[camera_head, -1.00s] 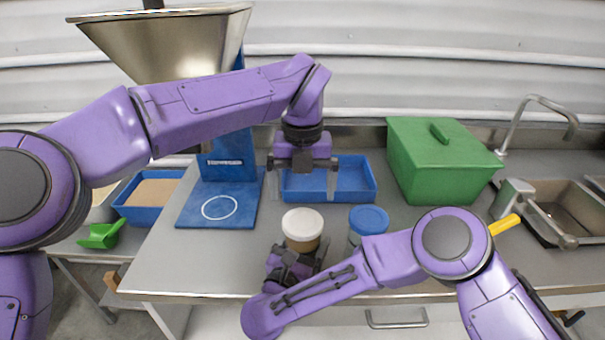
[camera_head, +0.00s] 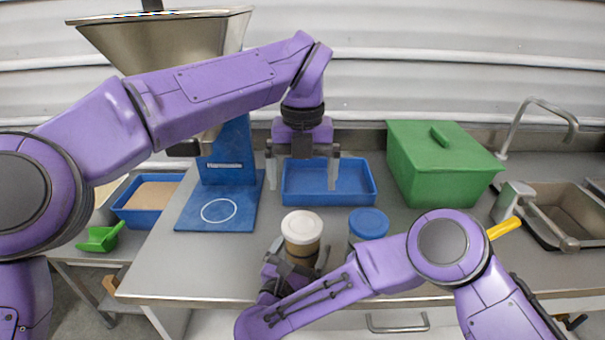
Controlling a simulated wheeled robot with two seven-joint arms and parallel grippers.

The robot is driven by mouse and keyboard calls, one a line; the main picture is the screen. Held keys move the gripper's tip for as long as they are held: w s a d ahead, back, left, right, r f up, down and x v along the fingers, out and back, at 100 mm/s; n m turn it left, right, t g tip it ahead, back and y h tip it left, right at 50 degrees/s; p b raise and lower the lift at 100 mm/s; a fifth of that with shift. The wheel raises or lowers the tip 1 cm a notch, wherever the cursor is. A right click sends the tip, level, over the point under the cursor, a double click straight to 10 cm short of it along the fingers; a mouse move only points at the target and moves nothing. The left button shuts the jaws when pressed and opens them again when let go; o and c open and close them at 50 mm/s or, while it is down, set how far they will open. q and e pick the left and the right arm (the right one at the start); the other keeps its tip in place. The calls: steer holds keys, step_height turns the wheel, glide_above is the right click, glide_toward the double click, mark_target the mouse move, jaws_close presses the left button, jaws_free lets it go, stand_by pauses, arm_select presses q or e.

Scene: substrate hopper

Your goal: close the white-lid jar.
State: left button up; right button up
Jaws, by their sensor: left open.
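The white-lid jar (camera_head: 302,254) stands upright near the front of the steel table, with a brown body. Its white lid (camera_head: 302,226) sits on top; how tightly it is seated cannot be seen. My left gripper (camera_head: 303,184) hangs fingers down above and behind the jar, in front of the blue tray. It is open and empty, with its fingers wide apart. My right gripper (camera_head: 298,266) is low at the front of the jar, with its fingers at the jar's sides. Whether they press on it cannot be made out.
A blue-lid jar (camera_head: 368,223) stands just right, partly behind my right arm. A blue tray (camera_head: 358,195), a green lidded box (camera_head: 440,170) and a hopper's blue base (camera_head: 190,211) stand farther back. A sink (camera_head: 575,215) is at the right.

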mark_target(296, 262)
steer(key=b+v, duration=0.1)
steer(key=v, duration=0.8)
steer(key=shift+b, duration=0.35)
steer(key=shift+w, duration=0.1)
